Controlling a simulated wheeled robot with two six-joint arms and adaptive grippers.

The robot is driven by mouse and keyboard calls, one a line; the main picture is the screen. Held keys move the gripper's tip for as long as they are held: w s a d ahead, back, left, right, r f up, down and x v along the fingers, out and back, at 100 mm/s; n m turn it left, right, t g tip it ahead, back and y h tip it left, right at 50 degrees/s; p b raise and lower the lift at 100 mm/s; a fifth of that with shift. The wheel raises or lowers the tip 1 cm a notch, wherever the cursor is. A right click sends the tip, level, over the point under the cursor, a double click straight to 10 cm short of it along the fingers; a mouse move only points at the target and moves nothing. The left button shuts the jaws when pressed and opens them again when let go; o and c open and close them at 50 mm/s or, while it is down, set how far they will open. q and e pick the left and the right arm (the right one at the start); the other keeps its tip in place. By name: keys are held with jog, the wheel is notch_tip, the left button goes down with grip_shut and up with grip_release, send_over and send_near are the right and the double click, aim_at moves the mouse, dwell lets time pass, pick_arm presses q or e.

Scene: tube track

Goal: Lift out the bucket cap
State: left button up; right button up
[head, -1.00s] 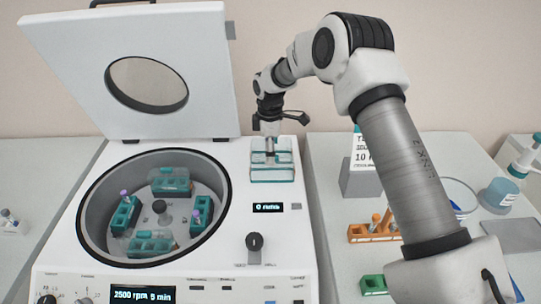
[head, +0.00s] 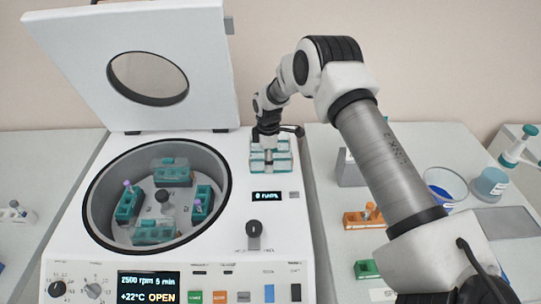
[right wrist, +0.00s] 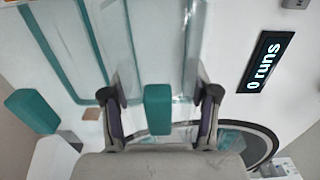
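Clear bucket caps with teal edges (head: 270,166) sit on the centrifuge's top deck, right of the bowl. My right gripper (head: 268,147) is down over them, pointing downward. In the right wrist view, its two fingers (right wrist: 162,92) stand on either side of a teal grip block (right wrist: 158,118) on a clear cap (right wrist: 160,40). A gap shows between each finger and the block, so the gripper is open around it. Another teal block (right wrist: 32,110) shows at the left. My left gripper is not in view.
The centrifuge lid (head: 130,25) stands open. In the bowl, several teal buckets sit round the rotor hub (head: 162,196); the left bucket (head: 128,206) and right bucket (head: 201,203) hold tubes. An orange rack (head: 363,218) and green block (head: 367,270) lie on the right bench.

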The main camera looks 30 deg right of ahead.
jog(key=shift+w+d+f, duration=0.1)
jog(key=shift+f, duration=0.05)
jog(key=shift+w+r+b, duration=0.1)
jog(key=shift+r+b, duration=0.4)
notch_tip(320, 180, up, 2)
jog(key=shift+b, duration=0.6)
jog(key=s+a+b, duration=0.1)
jog(key=s+a, duration=0.2)
jog(key=s, duration=0.1)
jog(key=s+a+r+b, duration=0.1)
jog(key=s+a+b, duration=0.1)
jog(key=s+a, duration=0.2)
jog(key=s+a+r+b, duration=0.1)
jog(key=s+a, duration=0.2)
jog(key=s, duration=0.1)
jog(key=shift+a+b, duration=0.3)
jog(key=shift+a, duration=0.05)
notch_tip(320, 180, up, 5)
jog(key=p, duration=0.5)
